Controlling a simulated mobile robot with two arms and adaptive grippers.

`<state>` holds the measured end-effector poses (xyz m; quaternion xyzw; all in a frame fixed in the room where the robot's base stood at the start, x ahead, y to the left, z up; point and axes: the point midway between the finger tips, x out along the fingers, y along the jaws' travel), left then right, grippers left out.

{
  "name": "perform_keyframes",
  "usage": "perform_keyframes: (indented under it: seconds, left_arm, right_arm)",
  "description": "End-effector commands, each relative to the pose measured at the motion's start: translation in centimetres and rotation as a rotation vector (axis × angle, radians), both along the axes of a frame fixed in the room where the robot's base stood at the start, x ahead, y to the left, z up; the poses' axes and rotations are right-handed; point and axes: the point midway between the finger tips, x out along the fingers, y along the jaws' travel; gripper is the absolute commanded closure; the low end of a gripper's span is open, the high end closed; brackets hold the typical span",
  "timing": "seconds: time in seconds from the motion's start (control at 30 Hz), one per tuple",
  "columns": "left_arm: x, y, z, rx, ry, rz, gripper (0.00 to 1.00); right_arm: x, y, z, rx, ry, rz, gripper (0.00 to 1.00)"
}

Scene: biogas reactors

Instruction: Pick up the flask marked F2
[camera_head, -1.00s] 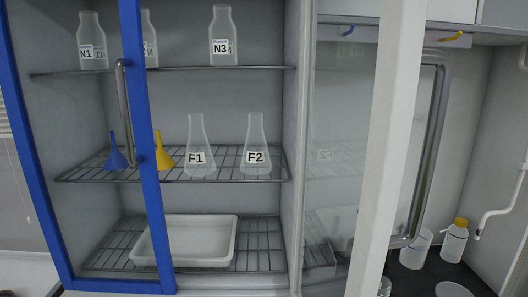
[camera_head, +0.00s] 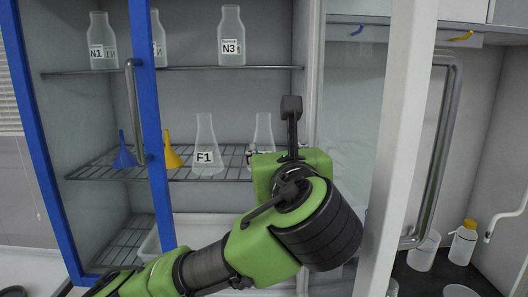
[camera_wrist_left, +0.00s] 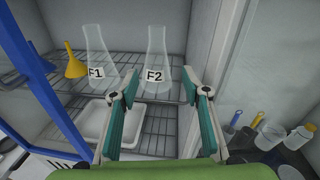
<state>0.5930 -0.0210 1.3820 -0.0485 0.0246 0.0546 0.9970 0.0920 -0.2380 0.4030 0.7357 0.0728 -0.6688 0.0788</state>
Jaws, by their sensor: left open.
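The flask marked F2 (camera_head: 263,128) is a clear conical flask standing upright on the middle wire shelf of the cabinet. In the head view my left gripper and arm hide its label and lower part. In the left wrist view the F2 flask (camera_wrist_left: 157,52) shows its label and stands beyond the gap between my fingers. My left gripper (camera_head: 273,132) is open and empty in front of it; both fingers show in the wrist view (camera_wrist_left: 160,88). My right gripper is not in view.
The flask F1 (camera_head: 206,140) stands just left of F2. Yellow (camera_head: 172,155) and blue (camera_head: 124,154) funnels are farther left. Bottles, including N3 (camera_head: 231,38), stand on the shelf above. A white tray (camera_wrist_left: 92,122) lies below. A glass door (camera_head: 350,130) is to the right.

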Motion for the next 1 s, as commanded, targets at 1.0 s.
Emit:
perform_keyframes:
  seconds: [1.0]
  left_arm:
    - [10.9,1.8,2.6,0.097,-0.04,0.019,0.57]
  right_arm:
    - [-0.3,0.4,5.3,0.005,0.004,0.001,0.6]
